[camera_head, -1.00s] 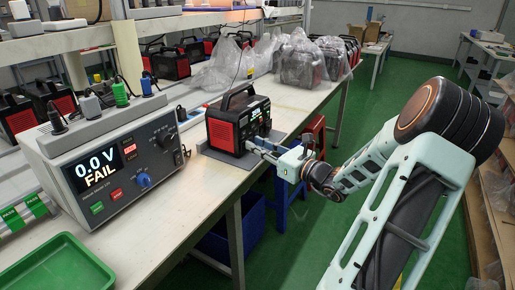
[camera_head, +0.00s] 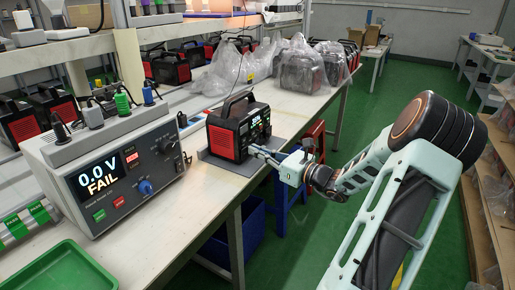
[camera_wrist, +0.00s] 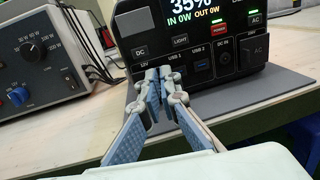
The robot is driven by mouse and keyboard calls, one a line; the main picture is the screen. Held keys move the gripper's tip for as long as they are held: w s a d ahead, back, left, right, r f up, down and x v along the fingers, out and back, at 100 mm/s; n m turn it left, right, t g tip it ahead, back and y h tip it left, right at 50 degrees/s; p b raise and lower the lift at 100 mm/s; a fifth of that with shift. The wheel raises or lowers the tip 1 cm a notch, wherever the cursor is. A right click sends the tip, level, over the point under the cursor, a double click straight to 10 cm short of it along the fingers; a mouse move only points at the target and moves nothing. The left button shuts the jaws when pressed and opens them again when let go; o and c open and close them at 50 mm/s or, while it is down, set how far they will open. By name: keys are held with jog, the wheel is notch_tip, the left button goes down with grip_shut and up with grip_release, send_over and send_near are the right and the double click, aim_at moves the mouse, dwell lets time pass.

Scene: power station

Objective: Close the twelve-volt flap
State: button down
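The power station (camera_head: 238,128) is a black and red box with a top handle, standing on a grey mat on the bench. Its front fills the top of the wrist view (camera_wrist: 203,30), with a lit display reading 35%, IN 0W, OUT 0W. The "12V" label shows at the left of the port row, below the DC button (camera_wrist: 139,51). My gripper (camera_wrist: 160,74) has its fingertips together just in front of the panel, between the 12V label and USB 1. It also shows at the station's front in the head view (camera_head: 254,151). The twelve-volt flap is hidden or indistinct behind the fingertips; I cannot tell contact.
A grey tester (camera_head: 150,140) reading "0.0 V FAIL" stands left of the station. A green tray (camera_head: 58,274) lies at the near left. Bagged units (camera_head: 300,66) stand farther along the bench. The grey mat (camera_wrist: 250,95) is bare before the station.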

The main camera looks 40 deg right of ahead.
jog(key=shift+w+d+r+n+g+y+p, duration=0.1)
jog(key=shift+w+n+g+y+p, duration=0.1)
jog(key=shift+n+y+p, duration=0.3)
jog(key=shift+w+d+r+n+g+y+p, duration=0.1)
jog(key=shift+n+g+y+p, duration=0.15)
jog(key=shift+y, duration=0.35)
jog(key=shift+f, duration=0.15)
jog(key=c, duration=2.2)
grip_release()
jog(key=shift+s+f, duration=0.1)
jog(key=v, duration=1.1)
jog(key=shift+s+d, duration=0.2)
jog(key=shift+s, duration=0.15)
